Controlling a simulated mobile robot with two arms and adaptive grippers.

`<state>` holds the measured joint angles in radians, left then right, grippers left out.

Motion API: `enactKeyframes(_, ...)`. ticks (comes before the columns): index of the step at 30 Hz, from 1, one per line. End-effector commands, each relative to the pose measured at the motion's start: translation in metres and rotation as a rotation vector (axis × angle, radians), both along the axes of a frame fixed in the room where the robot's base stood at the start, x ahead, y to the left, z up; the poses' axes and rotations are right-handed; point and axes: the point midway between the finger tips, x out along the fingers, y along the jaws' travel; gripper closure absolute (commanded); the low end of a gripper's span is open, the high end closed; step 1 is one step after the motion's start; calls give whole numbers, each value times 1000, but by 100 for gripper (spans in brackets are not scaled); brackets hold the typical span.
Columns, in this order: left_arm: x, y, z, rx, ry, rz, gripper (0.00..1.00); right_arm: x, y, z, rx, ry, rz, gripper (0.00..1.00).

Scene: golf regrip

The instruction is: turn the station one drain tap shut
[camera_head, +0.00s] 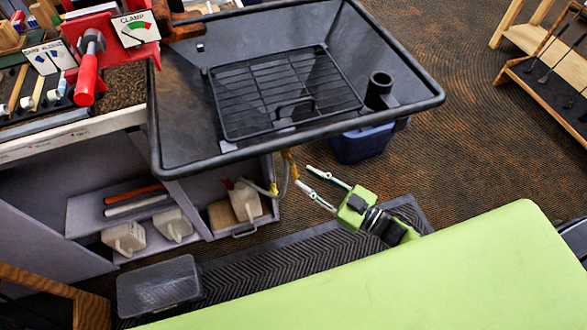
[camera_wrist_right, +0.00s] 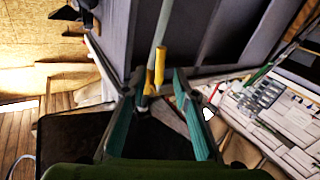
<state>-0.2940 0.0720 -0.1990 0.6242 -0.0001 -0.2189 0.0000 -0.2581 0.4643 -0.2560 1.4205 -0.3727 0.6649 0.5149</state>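The drain tap shows as small yellow parts (camera_head: 289,158) under the front edge of the black basin (camera_head: 160,120) in the head view. In the right wrist view a yellow lever (camera_wrist_right: 158,66) stands beside a pale hose (camera_wrist_right: 161,25), with another yellow part at its foot. My right gripper (camera_head: 303,176) is open, its two fingers pointing at the tap from the right. In the right wrist view the gripper (camera_wrist_right: 154,88) has its fingers on either side of the yellow parts, with no clear contact. The tap body is partly hidden. My left gripper is not in view.
A wire rack (camera_head: 285,90) lies in the basin. A shelf with jugs (camera_head: 124,238) stands below left of the tap, and a blue bin (camera_head: 362,145) stands behind the gripper. A red clamp (camera_head: 88,70) is at upper left.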

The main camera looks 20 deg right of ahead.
Motion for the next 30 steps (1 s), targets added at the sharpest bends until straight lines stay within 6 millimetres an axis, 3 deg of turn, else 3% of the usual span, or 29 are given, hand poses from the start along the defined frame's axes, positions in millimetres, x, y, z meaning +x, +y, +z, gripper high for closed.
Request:
enactKeyframes(4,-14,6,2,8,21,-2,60,23,17,1,1,-1,-1,73)
enactKeyframes(9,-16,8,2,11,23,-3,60,39,28,0,0,1,-2,73)
enactKeyframes(21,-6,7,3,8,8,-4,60,44,32,-1,-1,1,-1,73)
enactKeyframes(24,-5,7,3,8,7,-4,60,44,32,-1,-1,1,-1,99)
enactKeyframes(30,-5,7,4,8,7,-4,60,44,32,-1,-2,1,-1,100)
